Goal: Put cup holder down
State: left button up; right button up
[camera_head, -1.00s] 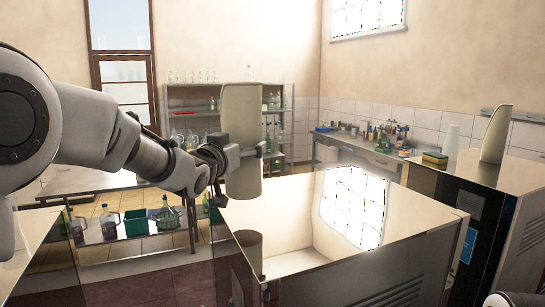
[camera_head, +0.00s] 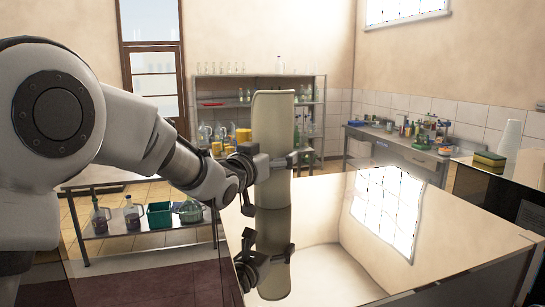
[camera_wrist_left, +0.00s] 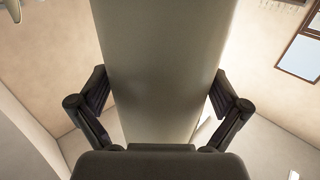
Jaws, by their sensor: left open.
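The cup holder (camera_head: 272,118) is a tall, cream, rounded piece. In the head view it stands upright on the glossy cabinet top (camera_head: 330,215), near its left edge, with its base meeting its own reflection. My left gripper (camera_head: 270,160) is at its lower half, with fingers on either side. In the left wrist view the cup holder (camera_wrist_left: 165,65) fills the middle, between the spread, open fingers of the left gripper (camera_wrist_left: 160,108). Whether the fingers still touch it is hard to tell. My right gripper is out of view.
The cabinet top right of the cup holder is bare and mirror-like. At the right, another cabinet carries a sponge (camera_head: 489,159) and a stack of white cups (camera_head: 510,140). A low shelf with bottles and a green bin (camera_head: 159,215) stands at the left.

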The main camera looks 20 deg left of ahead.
pick_arm(q)
jog(key=s+a+p, duration=0.1)
jog(key=s+a, duration=0.1)
jog(key=s, duration=1)
jog(key=shift+s+a+r, duration=0.15)
jog(key=shift+a, duration=0.1)
jog(key=shift+s, duration=0.1)
